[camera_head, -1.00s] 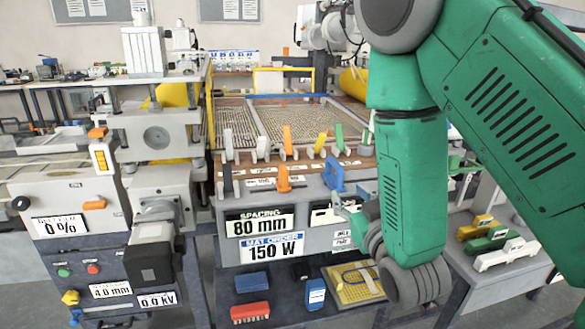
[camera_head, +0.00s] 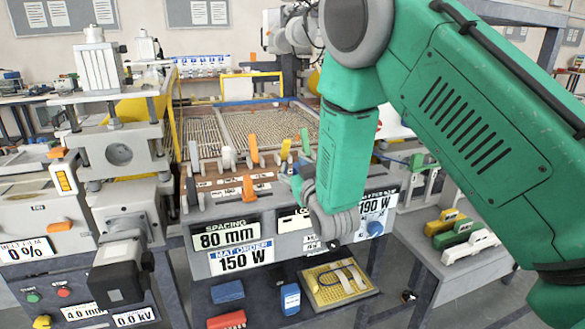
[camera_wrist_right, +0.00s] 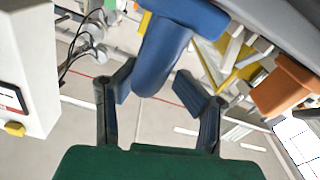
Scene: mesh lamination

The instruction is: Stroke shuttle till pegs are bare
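A blue handled piece (camera_wrist_right: 165,50), which may be the shuttle, shows large in the right wrist view. My right gripper (camera_wrist_right: 160,95) is open around its lower end. The left finger is close to it, with a clear gap on the right; I cannot tell if they touch. In the head view my right gripper (camera_head: 292,178) is at the right part of the bench front, mostly hidden by my green arm. A row of upright coloured pieces, with an orange one (camera_head: 253,149) and a yellow one (camera_head: 285,149), stands before the wire mesh (camera_head: 265,124). I cannot tell which parts are the pegs. My left gripper is out of view.
An orange handle (camera_head: 248,187) stands on the bench front. A grey press (camera_head: 118,150) rises at the left. A side table (camera_head: 425,232) on the right holds yellow, green and white pieces. Below are a yellow tray (camera_head: 340,283) and blue and red blocks.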

